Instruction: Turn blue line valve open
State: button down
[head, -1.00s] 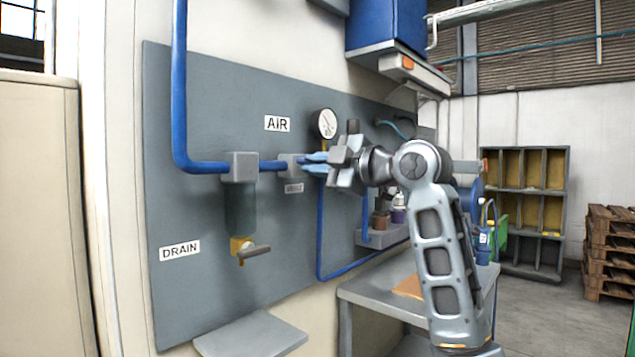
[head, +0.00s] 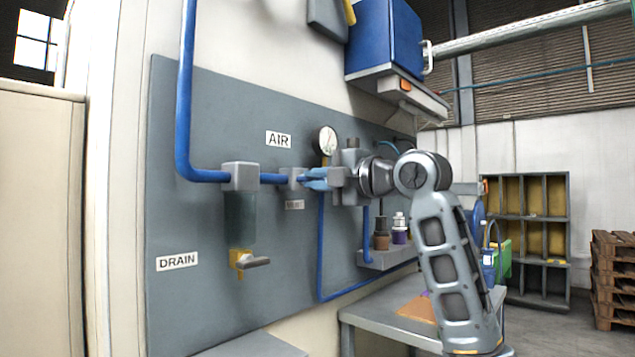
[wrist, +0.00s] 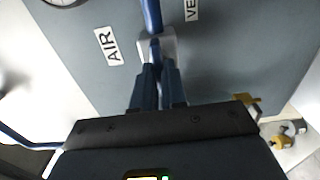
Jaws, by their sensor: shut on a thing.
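The blue air line (head: 185,90) comes down the grey wall panel and turns right through a grey filter head (head: 241,176) to a small grey valve block (head: 291,178) below the AIR label (head: 278,140). My gripper (head: 316,179) reaches in from the right and is shut at the valve's right side. In the wrist view, its two blue fingers (wrist: 158,88) close in front of the grey valve block (wrist: 168,47), with the blue pipe (wrist: 151,15) beyond. The valve handle is mostly hidden between the fingers, so its angle is not clear.
A round gauge (head: 328,140) sits just above my gripper. A yellow drain valve (head: 243,261) is lower left, near the DRAIN label (head: 177,261). A small shelf with bottles (head: 399,229) and a grey bench (head: 375,323) lie right. A blue box (head: 388,40) hangs above.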

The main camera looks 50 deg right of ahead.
jog(key=shift+a, duration=0.1)
jog(key=c, duration=1.2)
grip_release()
jog(key=shift+s, duration=3.9)
jog(key=shift+d, duration=0.2)
